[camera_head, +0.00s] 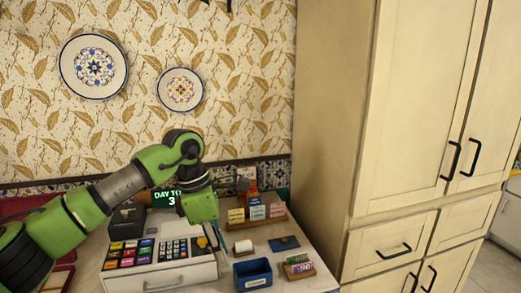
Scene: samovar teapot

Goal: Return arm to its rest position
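My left arm comes in from the left, green with grey and black joints. It bends at an elbow in front of the wallpaper and points down over the counter. My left gripper (213,236) is at its lower end, above the right side of a white cash register (178,274) with coloured keys. The fingers are small and partly hidden, so I cannot tell whether they are open or shut. I see nothing clearly held. My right gripper is not in view.
Right of the gripper are a paper roll (243,246), a blue box (253,275), a dark blue flat item (284,243), a small card holder (298,266) and a wooden rack of packets (257,214). A tall cream cabinet (400,120) bounds the counter on the right.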

